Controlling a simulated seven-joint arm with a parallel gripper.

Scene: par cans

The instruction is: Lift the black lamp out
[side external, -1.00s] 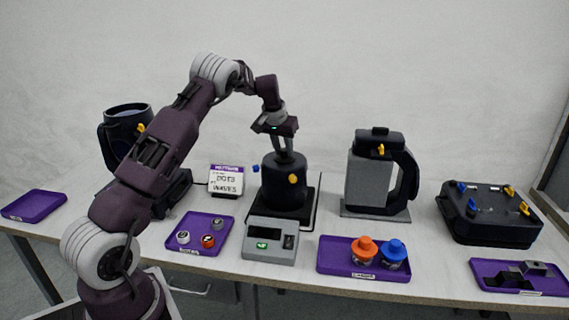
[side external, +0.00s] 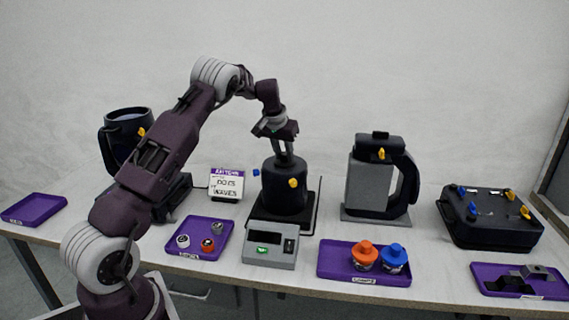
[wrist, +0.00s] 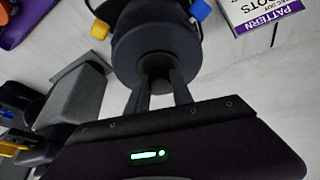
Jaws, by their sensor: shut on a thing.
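The black lamp (wrist: 155,45) shows in the wrist view as a dark round disc with a knob, in the top of the black can. In the side view the can (side external: 285,192) stands upright at the middle of the bench, with a yellow latch and a blue latch at its sides. My gripper (wrist: 157,82) is shut on the lamp's knob, one finger on each side. In the side view my gripper (side external: 283,157) comes down on the can's top from above. The lamp's lower part is hidden.
A grey box with a green light (side external: 270,243) stands in front of the can. A purple tray (side external: 335,268) holds orange-topped and blue-topped pieces. A black jug-like fixture (side external: 407,185) stands right, a handled can (side external: 130,118) left. A sign (side external: 226,184) stands close by.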

